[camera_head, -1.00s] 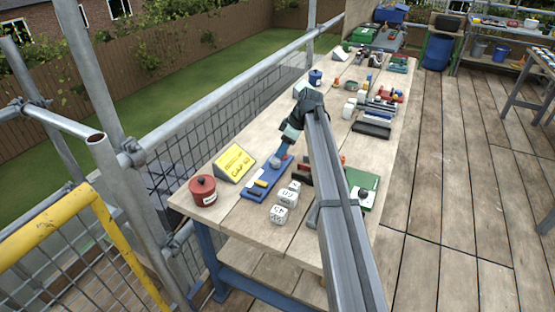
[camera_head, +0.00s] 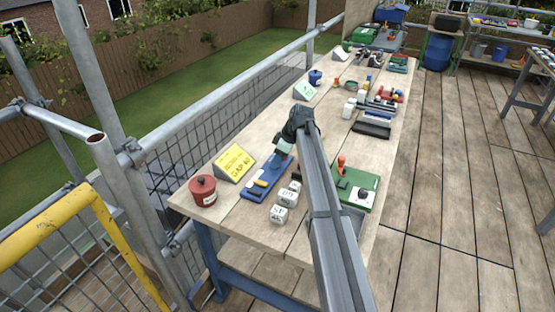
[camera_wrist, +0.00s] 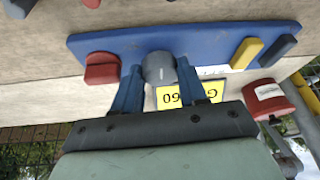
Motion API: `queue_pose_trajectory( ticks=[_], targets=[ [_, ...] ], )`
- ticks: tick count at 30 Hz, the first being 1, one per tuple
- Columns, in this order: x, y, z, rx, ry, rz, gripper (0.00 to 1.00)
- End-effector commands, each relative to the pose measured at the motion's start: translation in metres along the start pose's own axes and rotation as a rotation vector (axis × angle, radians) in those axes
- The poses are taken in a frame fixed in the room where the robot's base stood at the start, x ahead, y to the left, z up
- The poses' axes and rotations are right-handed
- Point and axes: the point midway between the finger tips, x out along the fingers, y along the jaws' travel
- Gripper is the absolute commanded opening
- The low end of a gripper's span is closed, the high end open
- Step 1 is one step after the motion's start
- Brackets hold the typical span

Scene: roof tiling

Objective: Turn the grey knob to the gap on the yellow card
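The grey knob (camera_wrist: 158,68) stands on a blue board (camera_wrist: 210,48); the board also shows in the head view (camera_head: 252,195). My gripper (camera_wrist: 160,72) has its two blue fingers on either side of the knob, tips close against it. I cannot tell whether they press on it. In the head view my gripper (camera_head: 279,158) is low over the board's far end and hides the knob. The yellow card (camera_head: 234,162) leans beside the board; its last line seems to read "GAP 60". Part of it shows upside down in the wrist view (camera_wrist: 190,94).
On the board are a red piece (camera_wrist: 102,68), a yellow block (camera_wrist: 246,53) and a dark block (camera_wrist: 277,50). A red pot (camera_head: 203,191) stands at the near left corner. White dice (camera_head: 284,200) lie right of the board. A green box (camera_head: 358,188) stands further right.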

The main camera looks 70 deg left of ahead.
Motion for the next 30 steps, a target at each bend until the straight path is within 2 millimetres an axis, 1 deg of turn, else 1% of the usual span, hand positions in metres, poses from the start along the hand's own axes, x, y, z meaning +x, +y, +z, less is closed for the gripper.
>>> queue_pose_trajectory(
  ticks=[1,8,9,14,20,26,30],
  targets=[
    [-0.0001,-0.0001,0.0,0.0,0.0,0.0,0.34],
    [-0.0001,-0.0002,0.0,0.0,0.0,-0.001,0.12],
    [-0.0001,-0.0002,0.0,0.0,0.0,-0.001,0.11],
    [-0.0002,-0.0007,0.0002,0.011,0.0,0.004,0.11],
    [-0.0002,-0.0022,0.0003,0.075,0.004,0.031,0.11],
    [0.0,-0.0046,0.0003,0.207,0.008,0.086,0.11],
    [0.0002,-0.0058,-0.0001,0.327,0.014,0.136,0.11]
  ],
)
